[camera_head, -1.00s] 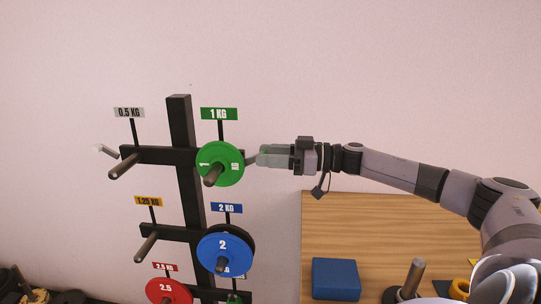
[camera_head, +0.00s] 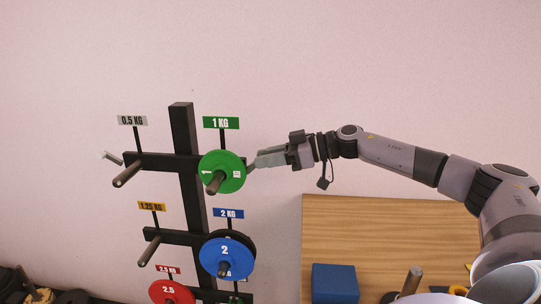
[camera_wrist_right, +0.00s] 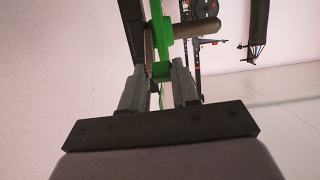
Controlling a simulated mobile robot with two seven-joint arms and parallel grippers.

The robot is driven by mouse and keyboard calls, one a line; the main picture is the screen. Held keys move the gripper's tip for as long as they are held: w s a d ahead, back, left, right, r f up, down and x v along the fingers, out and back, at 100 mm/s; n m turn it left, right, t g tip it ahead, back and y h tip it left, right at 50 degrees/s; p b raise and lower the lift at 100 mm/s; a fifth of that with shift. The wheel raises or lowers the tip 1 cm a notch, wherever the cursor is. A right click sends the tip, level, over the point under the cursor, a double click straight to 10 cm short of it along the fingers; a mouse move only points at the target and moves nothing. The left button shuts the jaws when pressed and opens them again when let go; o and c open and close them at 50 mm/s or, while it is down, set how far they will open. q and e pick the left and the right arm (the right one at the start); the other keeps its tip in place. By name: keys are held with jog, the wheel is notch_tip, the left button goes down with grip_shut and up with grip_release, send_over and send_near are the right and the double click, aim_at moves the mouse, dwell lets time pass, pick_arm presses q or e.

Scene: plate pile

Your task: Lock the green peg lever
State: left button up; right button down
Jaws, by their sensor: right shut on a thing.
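The green 1 kg plate (camera_head: 222,172) hangs on its peg (camera_head: 214,184) at the upper right of the black rack, under the green "1 KG" sign (camera_head: 221,123). The lever (camera_head: 252,165) is a small grey piece at the right end of that crossbar, mostly hidden by my fingers. My right gripper (camera_head: 262,160) reaches it from the right and is shut on it. In the right wrist view, the gripper's fingers (camera_wrist_right: 159,86) flank a thin piece, with the green plate (camera_wrist_right: 160,30) edge-on just beyond. My left gripper is not in view.
A similar lever (camera_head: 112,158) sticks out at the rack's left end. The blue 2 kg plate (camera_head: 226,254) and red 2.5 kg plate (camera_head: 170,293) hang lower. A wooden surface (camera_head: 400,235) with a blue block (camera_head: 335,283) lies below my right arm.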

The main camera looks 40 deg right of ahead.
aim_at(241, 161)
jog(key=g+h, duration=0.1)
jog(key=w+a+r+g, duration=0.1)
jog(key=shift+a+r+g+h, duration=0.1)
jog(key=shift+a+g+h, duration=0.2)
jog(key=shift+h, duration=0.1)
jog(key=shift+w+a+r+g+h, duration=0.25)
jog(key=shift+w+g+h, duration=0.15)
jog(key=shift+g, duration=0.2)
jog(key=shift+w+a+r+g+h, duration=0.15)
jog(key=shift+w+a+g+h, duration=0.1)
jog(key=shift+g+h, duration=0.3)
jog(key=shift+w+a+g+h, duration=0.35)
jog(key=shift+g+h, duration=0.3)
jog(key=shift+g, duration=0.3)
jog(key=shift+w, duration=0.15)
jog(key=shift+f+g, duration=0.1)
jog(key=shift+g, duration=0.2)
jog(key=c, duration=1)
grip_release()
jog(key=shift+a, duration=0.15)
jog(key=shift+o, duration=0.2)
jog(key=shift+d+r+h, duration=0.3)
jog(key=shift+r, duration=0.3)
jog(key=v, duration=0.6)
